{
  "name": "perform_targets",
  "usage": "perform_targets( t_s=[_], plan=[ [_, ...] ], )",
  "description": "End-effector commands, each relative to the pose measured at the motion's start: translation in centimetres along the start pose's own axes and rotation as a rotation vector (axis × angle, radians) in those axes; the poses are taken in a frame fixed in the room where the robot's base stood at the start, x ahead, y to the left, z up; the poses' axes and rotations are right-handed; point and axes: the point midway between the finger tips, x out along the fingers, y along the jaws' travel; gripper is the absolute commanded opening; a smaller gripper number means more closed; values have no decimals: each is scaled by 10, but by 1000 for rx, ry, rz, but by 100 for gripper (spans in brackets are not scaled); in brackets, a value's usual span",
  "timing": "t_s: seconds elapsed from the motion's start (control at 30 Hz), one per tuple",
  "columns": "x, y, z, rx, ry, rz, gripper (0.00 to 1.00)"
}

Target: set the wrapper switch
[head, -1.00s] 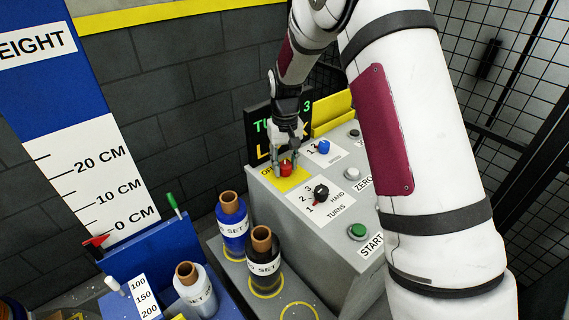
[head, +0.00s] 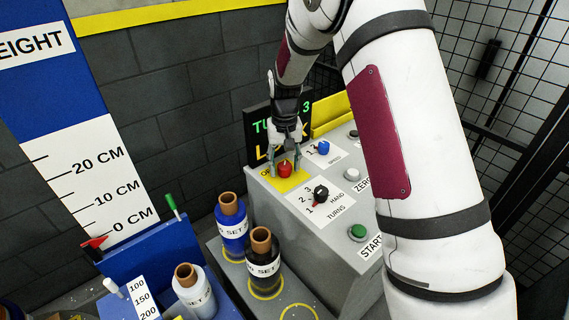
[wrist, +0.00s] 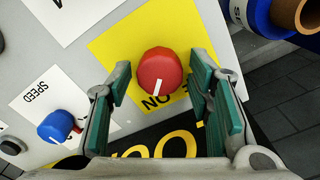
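The red switch knob (head: 285,168) sits on a yellow label (wrist: 115,55) on top of the grey control cabinet. In the wrist view the red knob (wrist: 160,70) has a white mark pointing towards the word ON; other lettering is partly hidden by a finger. My gripper (head: 284,158) points down over the knob. In the wrist view my gripper (wrist: 160,98) is open, with one finger on each side of the knob and visible gaps between.
A blue speed knob (head: 323,147), a black turns knob (head: 321,192), a white zero button (head: 352,174) and a green start button (head: 357,231) share the cabinet top. A dark display (head: 262,128) stands behind. Blue (head: 231,222) and black (head: 263,260) film rolls stand left.

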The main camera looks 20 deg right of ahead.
Motion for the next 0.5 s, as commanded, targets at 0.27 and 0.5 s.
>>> perform_targets(
  t_s=[0.27, 0.5],
  plan=[
    [0, 0, 0, -1, 0, 0, 54],
    [-21, 0, -1, -2, 4, -1, 54]
  ],
)
